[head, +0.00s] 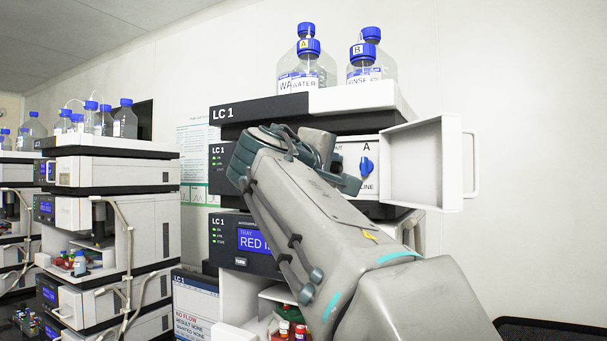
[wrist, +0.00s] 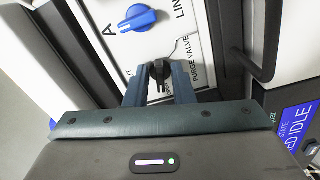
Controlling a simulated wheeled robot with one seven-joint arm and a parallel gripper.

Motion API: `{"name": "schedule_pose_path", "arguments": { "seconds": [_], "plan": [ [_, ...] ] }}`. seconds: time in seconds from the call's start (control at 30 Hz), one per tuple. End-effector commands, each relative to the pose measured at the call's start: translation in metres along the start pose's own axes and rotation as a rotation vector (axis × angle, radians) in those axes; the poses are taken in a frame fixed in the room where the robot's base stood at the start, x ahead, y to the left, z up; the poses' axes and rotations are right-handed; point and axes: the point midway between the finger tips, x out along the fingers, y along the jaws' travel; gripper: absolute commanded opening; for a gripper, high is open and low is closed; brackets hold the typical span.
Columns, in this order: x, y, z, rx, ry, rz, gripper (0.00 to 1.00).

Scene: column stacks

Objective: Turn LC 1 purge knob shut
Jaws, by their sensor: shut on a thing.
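The black purge knob (wrist: 159,72) sits on a white panel beside the printed words PURGE VALVE in the wrist view. My gripper (wrist: 160,86) has its two blue-grey fingers on either side of the knob and is shut on it. The LC 1 stack (head: 262,108) stands at the centre of the head view, with my arm in front of it. There, my arm hides the purge knob and my fingertips. I cannot tell from the pictures whether the valve is open or shut.
A blue knob (head: 367,166) marked A and LINE is on the same panel; it also shows in the wrist view (wrist: 137,18). A white door (head: 422,165) stands open to the right. Solvent bottles (head: 307,72) stand on top. Another stack (head: 110,190) is at left.

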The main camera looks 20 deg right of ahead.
Motion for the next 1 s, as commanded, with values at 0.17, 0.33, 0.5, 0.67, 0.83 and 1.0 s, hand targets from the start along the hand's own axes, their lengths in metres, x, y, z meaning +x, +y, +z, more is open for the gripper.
{"name": "schedule_pose_path", "arguments": {
  "seconds": [0.17,0.33,0.5,0.67,0.83,1.0],
  "plan": [
    [0.0003,-0.0056,0.0012,0.149,-0.001,0.001,0.0],
    [0.0002,-0.0061,0.0004,0.31,0.001,0.0,0.0],
    [0.0,-0.0061,0.0002,0.474,0.0,-0.001,0.0],
    [-0.0001,-0.0059,-0.0003,0.625,0.0,0.0,0.0],
    [0.0001,-0.0063,-0.0007,0.786,-0.001,-0.001,0.0],
    [0.0002,-0.0067,-0.0017,0.944,-0.001,-0.002,0.0]
  ]
}}
